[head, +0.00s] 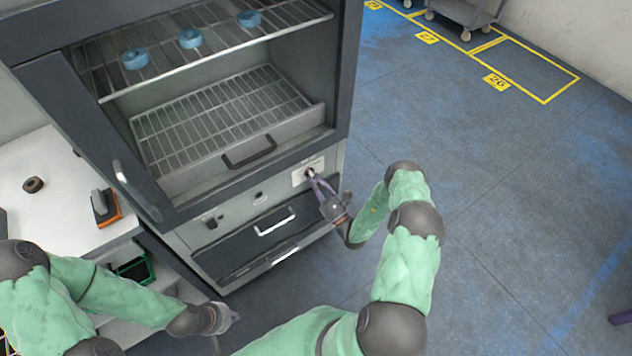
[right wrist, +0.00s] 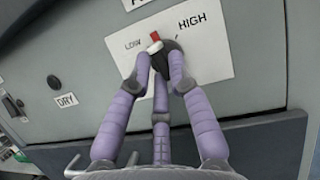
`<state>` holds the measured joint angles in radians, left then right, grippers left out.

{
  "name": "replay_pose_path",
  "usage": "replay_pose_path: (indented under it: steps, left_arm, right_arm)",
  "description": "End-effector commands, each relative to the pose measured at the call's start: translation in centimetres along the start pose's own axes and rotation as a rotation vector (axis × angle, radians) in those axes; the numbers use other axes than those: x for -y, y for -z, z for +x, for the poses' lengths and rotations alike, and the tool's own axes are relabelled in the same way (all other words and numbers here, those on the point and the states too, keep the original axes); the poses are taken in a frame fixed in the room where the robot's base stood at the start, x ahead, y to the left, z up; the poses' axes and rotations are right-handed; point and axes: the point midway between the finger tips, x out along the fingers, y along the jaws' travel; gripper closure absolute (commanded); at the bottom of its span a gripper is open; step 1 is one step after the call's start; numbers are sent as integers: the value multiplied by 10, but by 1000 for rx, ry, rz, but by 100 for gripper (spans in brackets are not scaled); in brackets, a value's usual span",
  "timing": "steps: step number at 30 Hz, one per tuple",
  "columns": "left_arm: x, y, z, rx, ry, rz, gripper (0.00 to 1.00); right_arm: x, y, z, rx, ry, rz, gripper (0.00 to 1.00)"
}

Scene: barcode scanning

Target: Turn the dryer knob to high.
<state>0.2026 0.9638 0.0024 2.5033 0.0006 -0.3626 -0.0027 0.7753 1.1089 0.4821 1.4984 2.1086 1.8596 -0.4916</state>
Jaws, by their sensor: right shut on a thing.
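The dryer knob (right wrist: 156,47) is dark with a pale and red tip, on a white plate (right wrist: 215,52) marked LOW at left and HIGH at right. The red tip points up between the two words, closer to LOW. My right gripper (head: 311,176) is shut on the knob; in the right wrist view its purple fingers (right wrist: 160,62) close around it and hide part of it. The dryer (head: 230,215) stands with its door open at the left. My left gripper (head: 228,320) is low in front of the dryer, away from the knob; its fingers are too small to read.
Blue rings (head: 190,39) lie on the upper rack. A white table (head: 60,175) holds an orange-black device (head: 106,207) at left.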

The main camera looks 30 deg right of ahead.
Motion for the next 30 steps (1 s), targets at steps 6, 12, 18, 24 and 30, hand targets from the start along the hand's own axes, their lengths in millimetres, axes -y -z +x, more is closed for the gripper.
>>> replay_pose_path:
  steps: [6,12,18,24,30]
  left_arm:
    - [-2,0,-6,0,0,0,100]
    - [-5,0,-14,0,0,0,100]
    - [-8,-1,-23,0,0,0,100]
    - [-11,-1,-32,0,0,0,100]
    - [-14,-2,-39,0,0,0,100]
  right_arm:
    - [-4,-2,0,-3,79,193,100]
    - [-5,-3,1,-4,152,369,100]
    - [-6,-5,2,-4,223,540,100]
    - [-7,-6,2,-5,285,688,100]
    - [-7,-7,2,-5,331,797,100]
